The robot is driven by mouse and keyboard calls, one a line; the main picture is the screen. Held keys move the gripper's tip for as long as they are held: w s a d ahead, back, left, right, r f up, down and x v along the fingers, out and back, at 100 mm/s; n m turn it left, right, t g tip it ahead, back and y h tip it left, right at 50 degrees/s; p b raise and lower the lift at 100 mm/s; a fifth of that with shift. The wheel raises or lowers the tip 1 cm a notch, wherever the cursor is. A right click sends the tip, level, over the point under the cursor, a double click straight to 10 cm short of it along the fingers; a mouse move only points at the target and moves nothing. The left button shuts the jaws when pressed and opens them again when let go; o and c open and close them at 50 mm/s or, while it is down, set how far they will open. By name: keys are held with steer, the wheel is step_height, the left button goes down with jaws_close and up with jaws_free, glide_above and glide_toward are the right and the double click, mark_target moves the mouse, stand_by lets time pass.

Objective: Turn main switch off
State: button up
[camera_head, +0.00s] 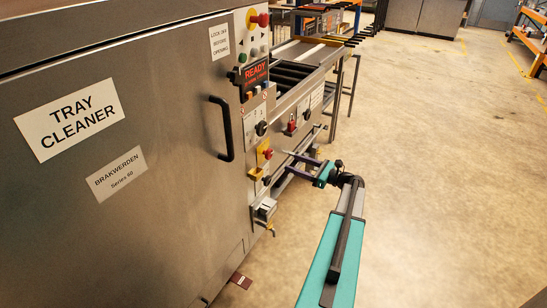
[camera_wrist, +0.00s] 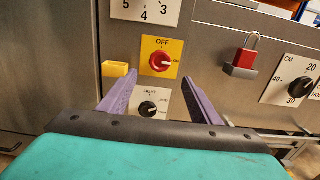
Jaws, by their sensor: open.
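The main switch is a red knob on a yellow plate on the tray cleaner's front panel. In the wrist view the main switch (camera_wrist: 161,62) has OFF printed above it and ON at its right; its pale pointer mark lies toward ON. In the head view the main switch (camera_head: 265,153) is small, right of the black door handle. My gripper (camera_head: 288,163) is open and empty in front of the panel. In the wrist view my gripper's purple fingers (camera_wrist: 158,80) stand apart, one on each side below the knob; I cannot tell any contact.
A LIGHT dial (camera_wrist: 148,108) sits just below the main switch. A yellow block (camera_wrist: 115,69) sticks out at its left, and a red padlock (camera_wrist: 243,55) hangs to the right. A black door handle (camera_head: 222,128) protrudes from the door. The floor (camera_head: 440,180) at right is clear.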

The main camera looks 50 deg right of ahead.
mark_target(270, 155)
steer(key=x, duration=1.1)
steer(key=shift+w+p, duration=0.15)
steer(key=shift+p, duration=0.2)
steer(key=shift+c, duration=0.5)
steer(key=c, duration=0.7)
steer(key=shift+a, duration=0.35)
steer(key=shift+c, duration=1.1)
steer(key=shift+d, duration=0.25)
